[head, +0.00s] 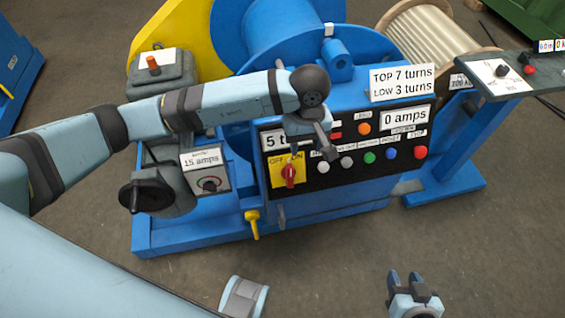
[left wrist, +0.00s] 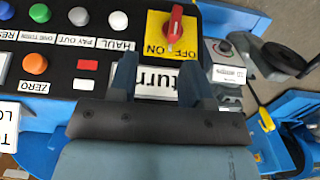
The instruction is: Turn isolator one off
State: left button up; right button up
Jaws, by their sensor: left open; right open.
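The isolator is a yellow OFF/ON plate (head: 277,182) with a red handle (head: 289,174), low on the left of the black control panel. The handle and plate also show in the left wrist view, the handle (left wrist: 174,26) upside down there. The handle stands roughly upright, its end near the labels pointing between OFF and ON. No isolator number is readable. My left gripper (head: 322,143) is in front of the panel, above and right of the handle and apart from it. Its fingers (left wrist: 160,88) are open and empty. My right gripper (head: 412,284) is open and empty at the bottom.
Coloured buttons (head: 369,157) line the panel right of the isolator. An amps dial box (head: 209,183), a black handwheel (head: 134,196) and a yellow lever (head: 253,223) are on its left. A second control stand (head: 506,84) is at the right. The floor in front is clear.

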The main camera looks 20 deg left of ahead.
aim_at(291, 174)
pick_arm(q)
jog(key=shift+y, duration=0.5)
jog(key=a+f, duration=0.1)
jog(key=f, duration=0.3)
jog(key=a+f, duration=0.1)
jog(key=f, duration=0.4)
jog(key=s+f, duration=0.1)
jog(key=f, duration=0.3)
jog(key=shift+a+f+b, duration=0.35)
jog(key=shift+a+b, duration=0.05)
jog(key=shift+c, duration=0.3)
grip_shut()
